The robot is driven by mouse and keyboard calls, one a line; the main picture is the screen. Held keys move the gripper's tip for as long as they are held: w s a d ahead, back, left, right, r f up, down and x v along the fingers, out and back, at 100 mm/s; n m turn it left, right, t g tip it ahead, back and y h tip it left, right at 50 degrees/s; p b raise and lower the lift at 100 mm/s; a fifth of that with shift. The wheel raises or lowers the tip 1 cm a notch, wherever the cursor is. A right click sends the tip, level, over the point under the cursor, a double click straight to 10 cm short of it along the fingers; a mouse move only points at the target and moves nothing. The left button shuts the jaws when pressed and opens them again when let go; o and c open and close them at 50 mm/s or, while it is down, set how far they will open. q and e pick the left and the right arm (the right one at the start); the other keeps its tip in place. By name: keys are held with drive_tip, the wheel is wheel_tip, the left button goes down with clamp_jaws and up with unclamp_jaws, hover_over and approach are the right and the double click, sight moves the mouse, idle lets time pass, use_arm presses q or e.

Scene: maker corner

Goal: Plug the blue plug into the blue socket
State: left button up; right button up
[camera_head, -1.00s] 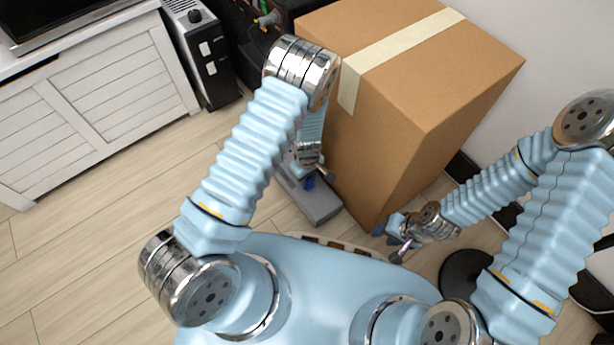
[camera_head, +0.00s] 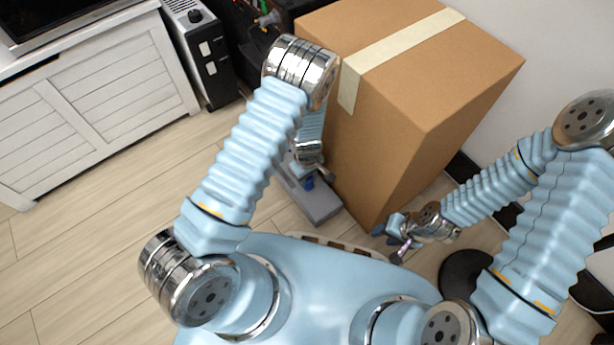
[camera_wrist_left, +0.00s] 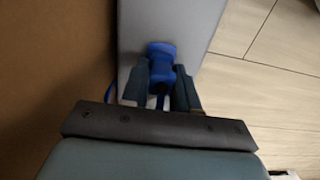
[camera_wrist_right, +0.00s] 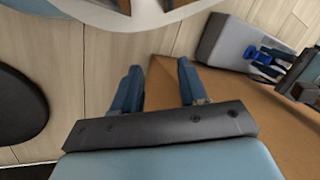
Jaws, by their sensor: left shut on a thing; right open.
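My left gripper (camera_wrist_left: 163,90) is shut on the blue plug (camera_wrist_left: 162,78) in the left wrist view. A wider blue piece (camera_wrist_left: 160,48), apparently the blue socket, sits just beyond the plug against a grey block (camera_wrist_left: 190,22). The two look in line and very close; I cannot tell whether the plug is inside. In the head view a blue spot (camera_head: 309,183) shows by the left gripper above the grey block (camera_head: 320,208). The right wrist view also shows blue (camera_wrist_right: 250,52) on the block. My right gripper (camera_wrist_right: 158,88) is open and empty.
A large cardboard box (camera_head: 375,150) stands right beside the grey block. A blue cable (camera_wrist_left: 110,88) runs along the left finger. A black round base (camera_head: 465,275) is near the right arm. Wooden floor (camera_head: 120,215) is clear on the left.

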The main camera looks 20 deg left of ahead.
use_arm(q)
drive_tip(key=shift+f+b, duration=0.5)
drive_tip(key=shift+f, duration=0.1)
idle(0.5)
drive_tip(key=o, duration=1.1)
drive_tip(key=shift+c, duration=0.2)
drive_tip(key=shift+r, duration=0.1)
wheel_tip(320, 180, up, 14)
drive_tip(key=p, duration=0.3)
drive_tip(key=shift+f+p, duration=0.2)
drive_tip(key=shift+p, duration=0.1)
